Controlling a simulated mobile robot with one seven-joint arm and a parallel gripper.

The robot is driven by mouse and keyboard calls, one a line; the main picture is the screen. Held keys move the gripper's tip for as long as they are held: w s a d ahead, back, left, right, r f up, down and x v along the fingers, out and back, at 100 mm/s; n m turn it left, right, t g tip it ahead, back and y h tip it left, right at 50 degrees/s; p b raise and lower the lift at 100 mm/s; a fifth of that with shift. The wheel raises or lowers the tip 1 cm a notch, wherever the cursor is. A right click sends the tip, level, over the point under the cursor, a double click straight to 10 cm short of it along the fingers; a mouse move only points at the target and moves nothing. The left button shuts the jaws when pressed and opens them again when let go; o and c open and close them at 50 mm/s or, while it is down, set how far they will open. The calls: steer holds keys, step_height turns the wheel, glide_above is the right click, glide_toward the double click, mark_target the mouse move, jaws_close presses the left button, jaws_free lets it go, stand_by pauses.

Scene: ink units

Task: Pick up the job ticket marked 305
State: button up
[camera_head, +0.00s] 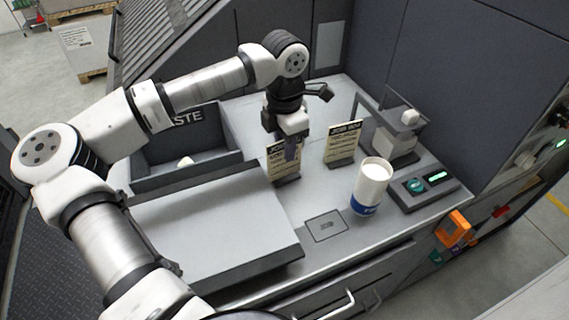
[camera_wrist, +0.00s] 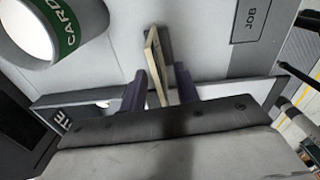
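Two cream job tickets stand upright in dark holders on the grey bench. The left ticket (camera_head: 278,168) is partly hidden by my gripper (camera_head: 292,152), so its number cannot be read. The right ticket (camera_head: 344,143) stands apart; its heading begins with JOB, but its number is too blurred to be sure of. In the wrist view, one ticket (camera_wrist: 154,62) appears nearly edge-on between the dark fingers of my gripper (camera_wrist: 160,88). The fingers are apart, with a visible gap on the left finger's side of the ticket.
A white cylinder (camera_head: 371,188) with a blue band stands right of the tickets. A waste tray (camera_head: 188,172) lies left, a raised grey panel (camera_head: 215,225) in front. A marked plate (camera_head: 326,226) and a small device (camera_head: 425,187) lie nearby. The wrist view shows a CARD-marked cylinder (camera_wrist: 66,32).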

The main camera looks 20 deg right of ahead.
mark_target(281, 172)
step_height(281, 172, down, 2)
steer(key=shift+f, duration=0.1)
steer(key=shift+f+b, duration=0.25)
steer(key=shift+b, duration=0.25)
stand_by(0.6)
steer(key=shift+c, duration=0.4)
jaws_close()
